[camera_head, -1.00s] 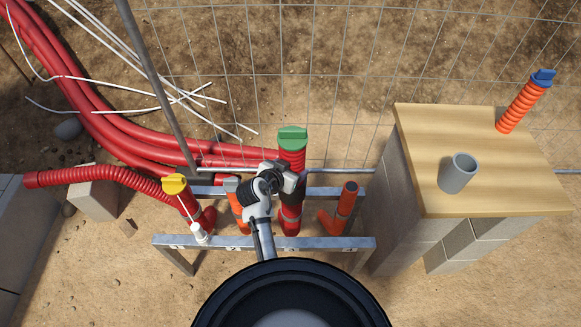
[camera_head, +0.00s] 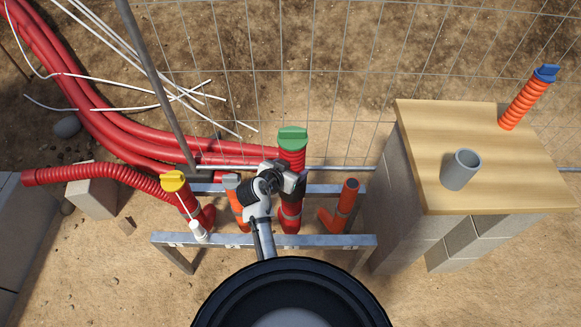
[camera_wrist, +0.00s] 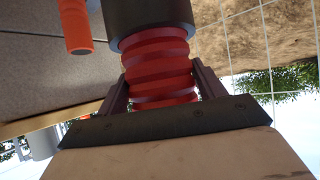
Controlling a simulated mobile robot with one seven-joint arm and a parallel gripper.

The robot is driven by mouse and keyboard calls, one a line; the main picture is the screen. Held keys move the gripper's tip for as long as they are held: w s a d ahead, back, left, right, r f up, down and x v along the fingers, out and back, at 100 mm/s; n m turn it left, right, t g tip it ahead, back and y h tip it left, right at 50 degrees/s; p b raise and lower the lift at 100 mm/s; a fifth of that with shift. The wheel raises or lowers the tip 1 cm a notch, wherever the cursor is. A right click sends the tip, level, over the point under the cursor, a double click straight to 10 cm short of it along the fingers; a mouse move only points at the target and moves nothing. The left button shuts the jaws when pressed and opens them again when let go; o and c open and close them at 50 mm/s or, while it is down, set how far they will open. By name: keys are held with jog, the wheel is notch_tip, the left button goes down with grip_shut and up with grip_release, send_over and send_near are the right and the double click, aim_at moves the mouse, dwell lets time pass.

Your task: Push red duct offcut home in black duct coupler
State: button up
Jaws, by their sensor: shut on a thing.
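The red duct offcut is a ribbed red tube (camera_wrist: 160,68), upright in the head view (camera_head: 292,158) with a green cap (camera_head: 292,136) on its top end. My gripper (camera_wrist: 162,90) is shut on it, with one dark finger on each side of the ribs. The black duct coupler (camera_wrist: 150,14) shows at the top of the wrist view. The offcut's end meets its mouth there, and several red ribs show outside it. How deep the end sits inside is hidden. In the head view my gripper (camera_head: 290,184) covers most of the joint.
A yellow-capped red duct (camera_head: 184,198) stands left of my gripper, and an open orange pipe (camera_head: 345,200) stands right. A metal frame (camera_head: 330,242) surrounds them. A wooden board (camera_head: 500,185) on blocks carries a grey pipe (camera_head: 460,170) and a blue-capped orange duct (camera_head: 522,105). Wire fencing stands behind.

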jog(key=shift+f+b, duration=0.7)
jog(key=shift+f, duration=0.25)
jog(key=o, duration=1.5)
jog(key=shift+o, duration=0.5)
jog(key=p+v, duration=0.3)
jog(key=v, duration=0.4)
jog(key=shift+a, duration=0.1)
